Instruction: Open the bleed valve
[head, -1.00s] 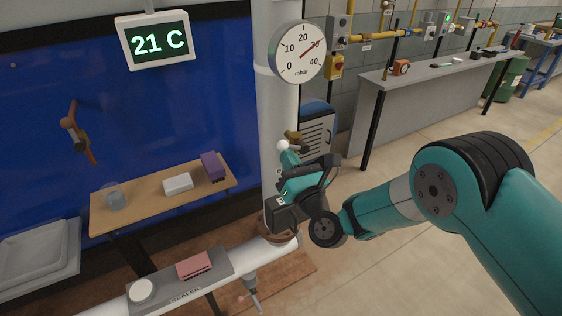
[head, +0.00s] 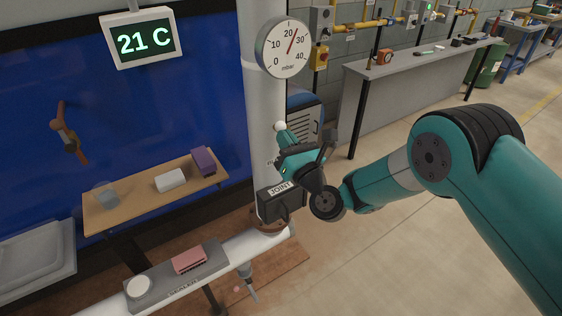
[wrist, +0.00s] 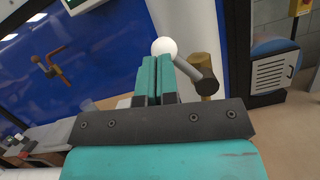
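The bleed valve is a small brass body (wrist: 207,72) on the white column, with a grey lever (wrist: 192,72) that ends in a white ball knob (wrist: 164,46). In the head view the knob (head: 280,126) shows just above my gripper (head: 289,137), and the brass body is hidden. In the wrist view my gripper (wrist: 157,62) has its two teal fingers side by side with only a thin gap. Their tips lie just in front of the knob and cover its lower edge; I cannot tell whether they touch it. The round mbar gauge (head: 275,58) reads between 20 and 30.
A white pipe (head: 247,247) with a grey sealer plate (head: 222,260) runs low in front. A small wooden table (head: 130,209) with a glass and blocks stands at left. A grey bench (head: 362,72) stands at right, with open floor before it.

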